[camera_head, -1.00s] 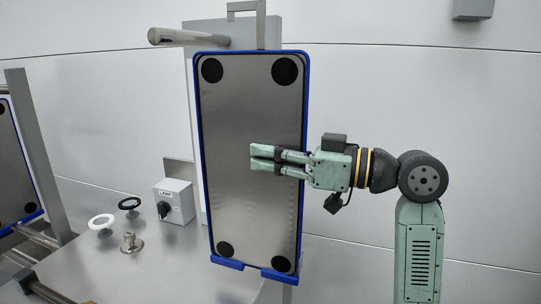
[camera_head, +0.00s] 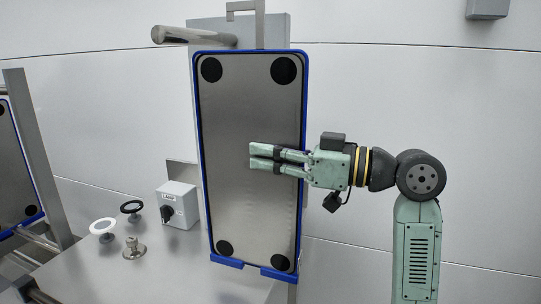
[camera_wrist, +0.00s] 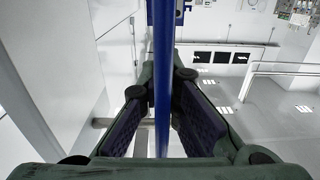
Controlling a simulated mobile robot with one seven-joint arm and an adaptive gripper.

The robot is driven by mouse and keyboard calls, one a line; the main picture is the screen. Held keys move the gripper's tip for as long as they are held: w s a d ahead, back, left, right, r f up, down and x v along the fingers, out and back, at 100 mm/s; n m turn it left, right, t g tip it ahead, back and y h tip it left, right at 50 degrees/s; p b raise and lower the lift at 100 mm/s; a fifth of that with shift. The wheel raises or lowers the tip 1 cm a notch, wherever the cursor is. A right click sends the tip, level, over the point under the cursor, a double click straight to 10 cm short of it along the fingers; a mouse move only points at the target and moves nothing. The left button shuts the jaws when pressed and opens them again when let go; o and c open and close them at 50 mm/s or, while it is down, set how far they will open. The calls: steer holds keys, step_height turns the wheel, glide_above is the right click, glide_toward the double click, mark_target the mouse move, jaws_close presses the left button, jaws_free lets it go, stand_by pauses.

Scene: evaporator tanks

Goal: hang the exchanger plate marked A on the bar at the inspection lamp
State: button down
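A steel exchanger plate (camera_head: 250,125) with a blue rim and black corner discs is upright in the middle of the head view. No letter shows on it. A grey hook (camera_head: 247,5) rises from its top. My gripper (camera_head: 252,156) is shut on the plate's right edge, about mid-height; in the wrist view the blue edge (camera_wrist: 162,60) runs between the fingers. A round metal bar (camera_head: 180,35) juts leftward from a grey panel (camera_head: 275,25) behind the plate. The hook's bent end is above and right of the bar's free tip; their depth gap is unclear.
A steel bench (camera_head: 130,275) lies below, bearing a switch box (camera_head: 185,200) with a black knob, a white disc (camera_head: 102,227), a black ring (camera_head: 132,206) and a metal fitting (camera_head: 134,248). Another blue-rimmed plate (camera_head: 14,170) stands in a rack (camera_head: 40,155) at left.

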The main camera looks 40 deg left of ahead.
steer(key=f+x, duration=0.1)
steer(key=x, duration=0.9)
steer(key=shift+f+b, duration=0.3)
steer(key=shift+b, duration=0.05)
stand_by(0.6)
steer(key=shift+a, duration=0.15)
steer(key=c, duration=1.7)
jaws_free()
steer(key=shift+f, duration=0.1)
steer(key=v, duration=1.2)
